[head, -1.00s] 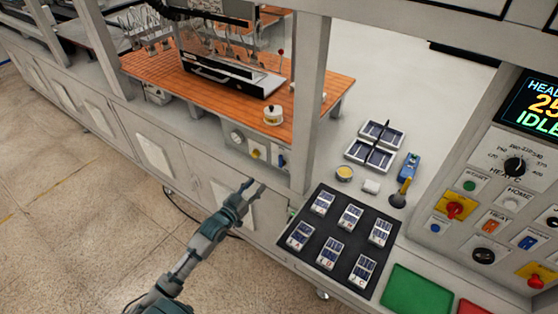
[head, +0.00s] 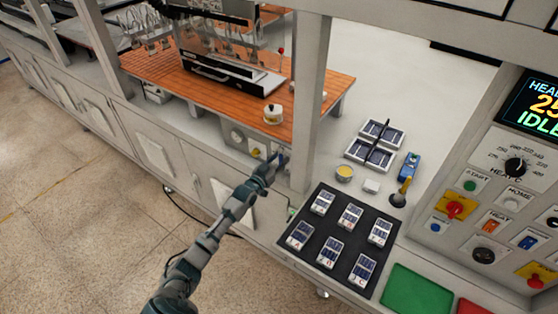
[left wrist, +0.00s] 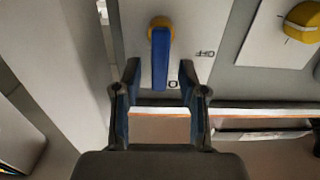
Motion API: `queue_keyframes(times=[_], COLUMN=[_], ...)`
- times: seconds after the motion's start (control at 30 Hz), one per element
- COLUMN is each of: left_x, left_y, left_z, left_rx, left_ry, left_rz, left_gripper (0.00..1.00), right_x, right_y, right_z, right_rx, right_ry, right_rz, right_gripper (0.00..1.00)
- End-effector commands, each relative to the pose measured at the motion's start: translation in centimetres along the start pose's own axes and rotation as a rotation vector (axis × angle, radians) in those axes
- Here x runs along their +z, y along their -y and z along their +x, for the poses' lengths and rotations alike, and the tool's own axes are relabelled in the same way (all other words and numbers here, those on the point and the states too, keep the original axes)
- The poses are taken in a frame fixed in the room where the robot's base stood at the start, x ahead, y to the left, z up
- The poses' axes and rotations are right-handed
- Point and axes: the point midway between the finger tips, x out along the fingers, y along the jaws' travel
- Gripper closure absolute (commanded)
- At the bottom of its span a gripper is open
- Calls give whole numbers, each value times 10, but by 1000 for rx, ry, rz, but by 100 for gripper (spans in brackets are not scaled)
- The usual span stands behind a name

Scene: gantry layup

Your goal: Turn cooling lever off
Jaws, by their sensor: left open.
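The cooling lever (left wrist: 161,58) is a blue bar on a yellow hub, fixed to a light plate. In the left wrist view it points down the picture, its tip between my finger ends. Letters that look like OFF (left wrist: 205,54) stand right of it; another label is partly hidden by its tip. My left gripper (left wrist: 160,78) is open, one finger on each side of the lever, with gaps showing. In the head view my left gripper (head: 272,166) is at the cabinet front panel and partly covers the lever. My right gripper is not in view.
A yellow knob (left wrist: 304,20) on another plate sits beside the lever plate. A grey post (head: 308,100) rises just right of the gripper in the head view. The wooden bench top (head: 160,72) and a black tray of cells (head: 318,240) are nearby.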

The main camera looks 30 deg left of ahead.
Motion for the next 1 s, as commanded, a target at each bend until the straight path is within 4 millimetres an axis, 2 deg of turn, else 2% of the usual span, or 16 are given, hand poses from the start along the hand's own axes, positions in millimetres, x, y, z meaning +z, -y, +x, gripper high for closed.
queue_keyframes(times=[0.1, 0.27, 0.3, 0.67, 1.0], left_x=[0, 0, 0, 0, 2], left_y=[0, 0, 0, 2, 10], left_z=[0, 0, 0, 0, 0], left_rx=[0, 0, 0, -1, -1], left_ry=[0, 0, 0, 0, 0], left_rz=[0, 0, 1, -22, -215], left_gripper=[58, 98, 100, 100, 100], right_x=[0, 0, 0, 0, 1], right_y=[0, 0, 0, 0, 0], right_z=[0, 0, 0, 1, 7], right_rx=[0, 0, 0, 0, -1], right_ry=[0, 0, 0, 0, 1], right_rz=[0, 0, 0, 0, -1], right_gripper=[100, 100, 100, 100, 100])
